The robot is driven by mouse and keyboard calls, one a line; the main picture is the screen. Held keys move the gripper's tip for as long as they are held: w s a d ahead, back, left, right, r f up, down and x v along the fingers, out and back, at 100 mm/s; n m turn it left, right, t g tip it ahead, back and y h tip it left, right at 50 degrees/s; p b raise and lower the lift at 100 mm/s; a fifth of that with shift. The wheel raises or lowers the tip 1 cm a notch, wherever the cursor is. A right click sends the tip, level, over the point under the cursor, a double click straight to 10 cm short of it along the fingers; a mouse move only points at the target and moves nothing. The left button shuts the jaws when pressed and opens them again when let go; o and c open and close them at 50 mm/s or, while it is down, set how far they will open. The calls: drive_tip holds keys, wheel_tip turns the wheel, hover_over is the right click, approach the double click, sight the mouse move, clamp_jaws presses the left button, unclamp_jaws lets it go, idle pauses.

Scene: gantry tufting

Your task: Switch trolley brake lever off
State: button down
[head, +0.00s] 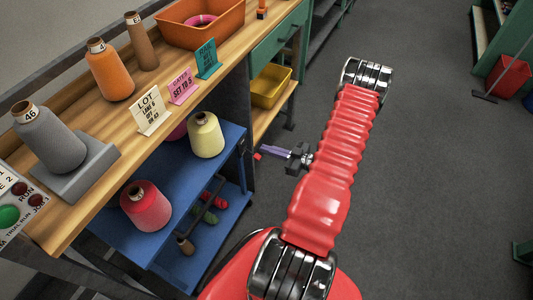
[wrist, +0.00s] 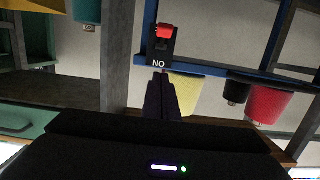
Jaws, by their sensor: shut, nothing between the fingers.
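The blue trolley (head: 228,137) stands under the wooden bench and carries yarn cones on its shelves. Its brake lever shows as a small red end (head: 257,156) at the trolley's right side. In the wrist view, which looks upside down, the red lever (wrist: 166,31) sits on a dark plate with white letters reading "NO" as pictured, beside a blue post (wrist: 149,35). My gripper (head: 265,150) points left at the lever, close to it. In the wrist view its dark fingers (wrist: 160,76) are together and empty, just below the letters. I see a gap between fingertips and lever.
A yellow cone (head: 206,135) and a red cone (head: 146,205) stand on the trolley. The wooden bench (head: 170,95) above holds more cones, signs and an orange bin (head: 200,22). A yellow bin (head: 270,86) sits on a shelf behind.

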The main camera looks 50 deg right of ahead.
drive_tip(key=s+d+f, duration=0.1)
drive_tip(key=s+d, duration=0.1)
drive_tip(key=s, duration=0.7)
drive_tip(key=shift+s+d+f, duration=0.15)
drive_tip(key=shift+s+f, duration=0.05)
drive_tip(key=shift+f, duration=0.15)
drive_tip(key=shift+f, duration=0.1)
